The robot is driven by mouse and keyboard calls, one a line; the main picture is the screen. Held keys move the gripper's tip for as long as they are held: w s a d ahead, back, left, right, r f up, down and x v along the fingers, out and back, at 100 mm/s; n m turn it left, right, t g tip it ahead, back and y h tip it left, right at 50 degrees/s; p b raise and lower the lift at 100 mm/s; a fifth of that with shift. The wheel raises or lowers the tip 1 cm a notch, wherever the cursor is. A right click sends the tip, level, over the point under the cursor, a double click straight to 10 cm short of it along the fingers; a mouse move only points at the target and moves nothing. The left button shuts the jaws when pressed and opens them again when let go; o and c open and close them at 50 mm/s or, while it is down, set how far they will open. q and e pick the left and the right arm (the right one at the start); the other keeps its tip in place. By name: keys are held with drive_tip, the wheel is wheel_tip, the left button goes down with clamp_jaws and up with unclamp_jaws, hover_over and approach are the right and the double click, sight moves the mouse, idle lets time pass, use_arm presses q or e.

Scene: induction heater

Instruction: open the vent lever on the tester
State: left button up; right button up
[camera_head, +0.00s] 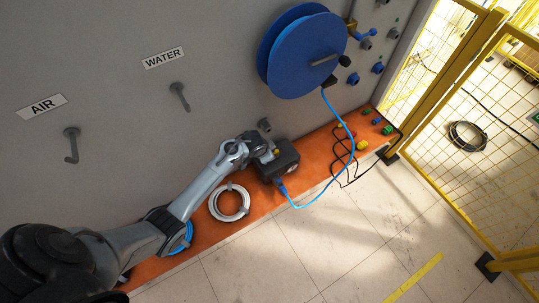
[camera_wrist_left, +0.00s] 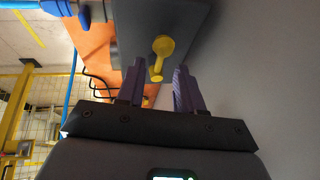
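The tester (camera_head: 283,165) is a dark box on the orange ledge by the grey wall, with a blue hose joined to its lower front. Its yellow vent lever (camera_wrist_left: 162,50) shows in the left wrist view as a round hub with a short handle pointing toward my gripper. The lever is a small yellow spot in the head view (camera_head: 277,151). My left gripper (camera_wrist_left: 159,70) is open, its two fingers apart on either side of the handle's end. I cannot tell whether they touch it. In the head view my left gripper (camera_head: 266,154) is at the tester's upper left side. My right gripper is not in view.
A blue hose reel (camera_head: 300,55) hangs on the wall above the tester. A white hose coil (camera_head: 230,203) lies on the orange ledge (camera_head: 262,202), left of the tester. Black cables and small fittings lie to its right. A yellow mesh fence (camera_head: 470,130) stands further right.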

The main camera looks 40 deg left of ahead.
use_arm(q)
drive_tip(key=shift+x, duration=1.2)
clamp_jaws()
